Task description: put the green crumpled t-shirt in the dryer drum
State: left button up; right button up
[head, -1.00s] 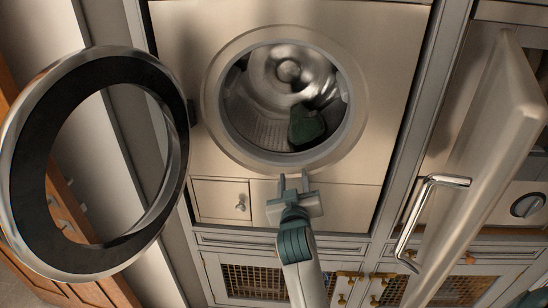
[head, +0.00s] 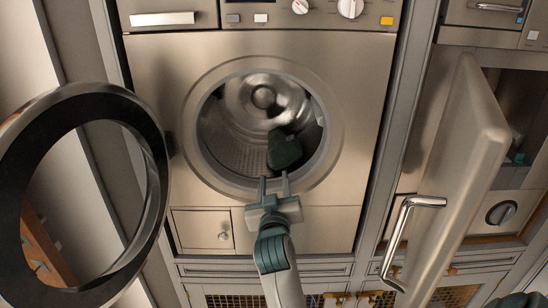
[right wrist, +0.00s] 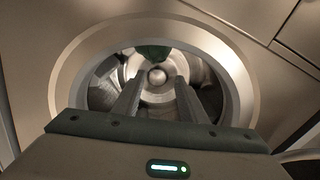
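The green crumpled t-shirt (head: 284,150) lies as a dark green lump inside the dryer drum (head: 232,150), low and right of the drum's middle. In the right wrist view it shows as a green patch (right wrist: 153,52) at the top of the opening. My right gripper (head: 273,183) is open and empty at the lower rim of the drum opening, pointing in, apart from the shirt. Its two spread fingers (right wrist: 157,92) also show in the right wrist view with nothing between them. My left gripper is not in view.
The round dryer door (head: 150,190) stands open at the left. A second appliance door (head: 460,165) with a metal handle (head: 398,240) stands open at the right. A small closed flap (head: 203,230) is below the drum. The drum opening is clear.

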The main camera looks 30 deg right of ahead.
aim_at(274, 152)
jog(key=p+x, duration=0.5)
jog(key=x, duration=1.1)
jog(key=shift+c, duration=0.3)
jog(key=shift+s, duration=0.1)
jog(key=c, duration=0.7)
jog(key=shift+r+p, duration=1.1)
jog(key=shift+r, duration=0.45)
jog(key=shift+c, duration=0.2)
jog(key=shift+r, duration=0.1)
jog(key=shift+r+p, duration=1.3)
jog(key=shift+r, duration=0.15)
notch_tip(274, 152, up, 8)
jog(key=shift+r, duration=0.2)
